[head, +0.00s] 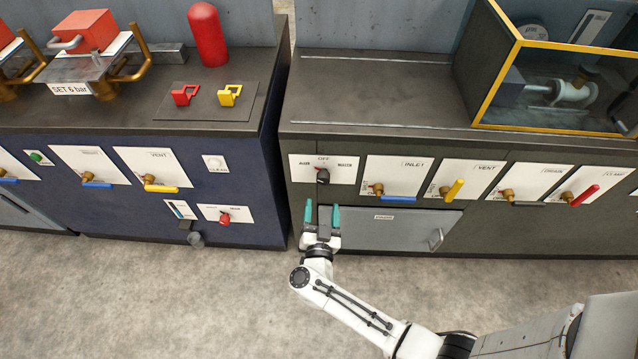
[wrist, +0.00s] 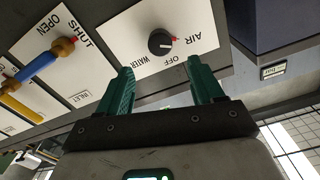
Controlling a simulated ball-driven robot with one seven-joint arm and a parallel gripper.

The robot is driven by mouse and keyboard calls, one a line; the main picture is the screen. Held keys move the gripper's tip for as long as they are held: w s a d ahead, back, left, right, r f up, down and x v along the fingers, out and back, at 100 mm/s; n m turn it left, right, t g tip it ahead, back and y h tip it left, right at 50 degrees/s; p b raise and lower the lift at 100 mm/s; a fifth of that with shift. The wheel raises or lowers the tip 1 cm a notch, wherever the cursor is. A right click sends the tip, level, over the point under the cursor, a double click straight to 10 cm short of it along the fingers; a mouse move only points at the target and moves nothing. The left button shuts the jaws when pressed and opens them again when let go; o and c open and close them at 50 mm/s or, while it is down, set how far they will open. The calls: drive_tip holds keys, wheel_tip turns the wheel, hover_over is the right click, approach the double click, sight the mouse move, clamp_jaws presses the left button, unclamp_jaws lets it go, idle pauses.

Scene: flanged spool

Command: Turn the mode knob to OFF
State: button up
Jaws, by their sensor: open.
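The mode knob (head: 323,175) is a small black knob on a white plate at the left end of the dark green cabinet. My gripper (head: 322,214) is open and empty, with green fingers pointing at the panel just below the plate. In the wrist view my gripper (wrist: 160,68) has its fingers apart, with the knob beyond the gap between them and not visibly touched.
The INLET valve (head: 377,188), with a blue handle, is right of the knob plate. A grey drawer or door (head: 410,230) is below it. The blue cabinet (head: 100,205) stands to the left across a narrow gap. The floor in front is clear.

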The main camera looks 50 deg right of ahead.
sight(323, 181)
drive_tip(key=b+x, duration=0.1)
drive_tip(key=x, duration=0.8)
drive_tip(key=shift+d, duration=0.1)
drive_tip(key=c, duration=1.1)
